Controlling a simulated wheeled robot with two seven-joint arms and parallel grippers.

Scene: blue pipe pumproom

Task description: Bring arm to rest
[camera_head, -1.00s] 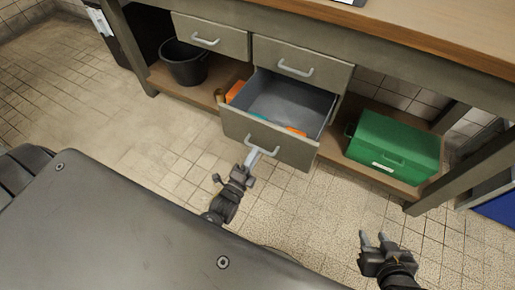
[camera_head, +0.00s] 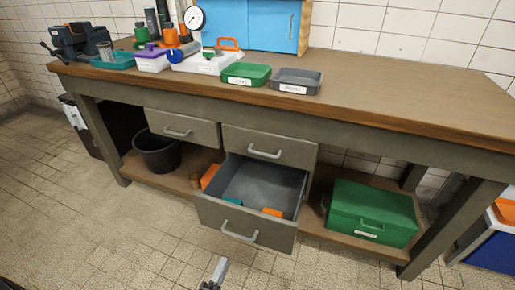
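My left gripper (camera_head: 217,272) shows at the bottom edge of the head view, over the tiled floor. Only its light grey fingertips and a bit of its dark body are in view. It is apart from the open drawer's handle (camera_head: 240,234), which is above it in the picture, and nothing shows in it. The fingers overlap from this angle, so I cannot tell if they are open or shut. My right gripper is out of view. The lower middle drawer (camera_head: 245,215) is pulled out, with orange and teal things inside.
The workbench (camera_head: 400,105) carries a green tray (camera_head: 246,75), a grey tray (camera_head: 297,81) and several tools. A black bucket (camera_head: 158,152) and a green box (camera_head: 371,212) stand on its lower shelf. The floor in front (camera_head: 330,270) is clear.

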